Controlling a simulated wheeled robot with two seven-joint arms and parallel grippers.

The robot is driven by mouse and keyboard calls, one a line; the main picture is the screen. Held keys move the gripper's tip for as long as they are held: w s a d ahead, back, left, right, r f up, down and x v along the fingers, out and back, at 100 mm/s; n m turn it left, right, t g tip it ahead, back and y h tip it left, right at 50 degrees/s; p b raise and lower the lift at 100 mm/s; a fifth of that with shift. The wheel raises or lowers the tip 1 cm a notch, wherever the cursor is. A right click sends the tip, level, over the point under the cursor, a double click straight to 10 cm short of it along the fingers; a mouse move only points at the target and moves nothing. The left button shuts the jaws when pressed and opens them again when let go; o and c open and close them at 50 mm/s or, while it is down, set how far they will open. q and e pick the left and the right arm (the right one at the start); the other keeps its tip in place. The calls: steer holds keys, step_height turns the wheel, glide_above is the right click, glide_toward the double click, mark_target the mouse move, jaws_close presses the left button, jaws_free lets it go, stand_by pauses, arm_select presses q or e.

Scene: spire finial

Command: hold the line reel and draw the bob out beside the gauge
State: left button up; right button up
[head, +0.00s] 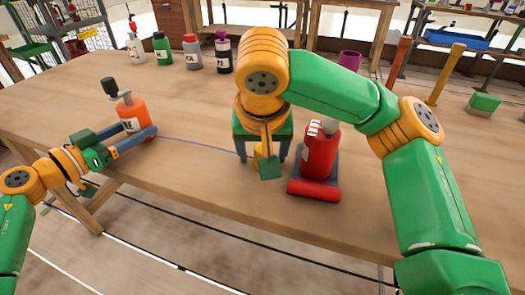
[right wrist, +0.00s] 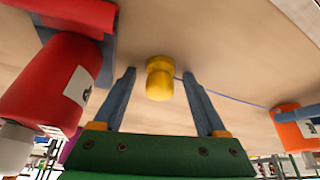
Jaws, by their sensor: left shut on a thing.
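The line reel (head: 132,112) is an orange bottle-like body with a dark knob on top. My left gripper (head: 137,131) is shut on its lower part at the left of the table; it also shows in the right wrist view (right wrist: 297,122). A thin blue line (head: 200,144) runs from it to the yellow bob (right wrist: 159,78). My right gripper (right wrist: 158,76) is open around the bob, with a gap on each side; its arm partly hides the bob in the head view. A red labelled body (head: 320,153) stands just right of the bob; I cannot tell if it is the gauge.
A red cylinder (head: 313,189) lies at the front of the red body. Several small bottles (head: 191,52) stand along the far edge. A purple cup (head: 349,60) is behind my right arm. The table (head: 185,185) is clear between the reel and the bob, apart from the line.

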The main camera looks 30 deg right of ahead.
arm_select(q)
steer(key=o, duration=1)
steer(key=shift+c, duration=0.2)
arm_select(e)
steer(key=v, duration=1.2)
arm_select(q)
steer(key=v, duration=1.2)
steer(key=shift+s+a, duration=0.1)
arm_select(e)
steer(key=shift+f, duration=0.1)
